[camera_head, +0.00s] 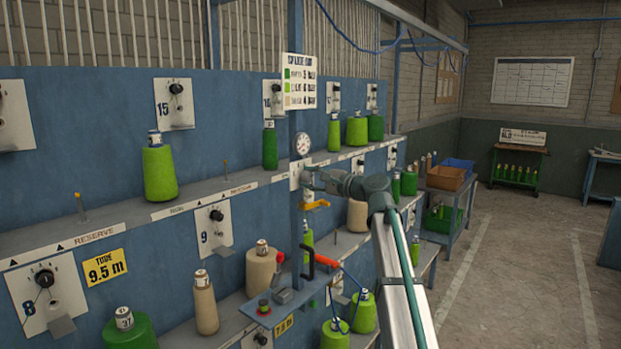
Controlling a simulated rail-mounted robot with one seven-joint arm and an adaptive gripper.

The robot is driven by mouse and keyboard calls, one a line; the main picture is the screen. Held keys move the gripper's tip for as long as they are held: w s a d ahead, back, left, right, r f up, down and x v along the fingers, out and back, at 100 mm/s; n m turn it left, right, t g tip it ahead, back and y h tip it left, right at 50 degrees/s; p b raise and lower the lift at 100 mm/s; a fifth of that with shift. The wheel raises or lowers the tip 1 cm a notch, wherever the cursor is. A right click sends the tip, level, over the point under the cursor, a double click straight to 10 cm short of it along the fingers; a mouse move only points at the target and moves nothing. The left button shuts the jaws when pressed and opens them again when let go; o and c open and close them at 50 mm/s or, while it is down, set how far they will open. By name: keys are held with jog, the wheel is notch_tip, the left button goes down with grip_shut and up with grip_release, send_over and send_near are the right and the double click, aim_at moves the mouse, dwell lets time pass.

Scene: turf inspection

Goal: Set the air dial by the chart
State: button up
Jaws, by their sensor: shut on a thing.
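The chart (300,82) is a small white board on the blue post, with rows in dark green, light green and beige beside BAR figures too blurred to read surely. A round white pressure gauge (303,143) sits below it; its reading is too small to tell. Under the gauge is a pale plate (294,175) on the post. My gripper (309,178) reaches in from the right and is shut at this plate, on what appears to be the air dial. The fingers hide the dial, so its setting cannot be seen.
Shelves hold green and beige yarn cones, such as a green one (160,172). A yellow hook-like part (315,205) hangs just below my gripper. A small blue control shelf (278,303) and a red-handled tool (326,259) stand lower. The floor (530,270) at right is clear.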

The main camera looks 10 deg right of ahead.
jog(key=o, duration=1.2)
jog(key=shift+c, duration=0.2)
jog(key=v, duration=1.2)
jog(key=shift+n, duration=0.3)
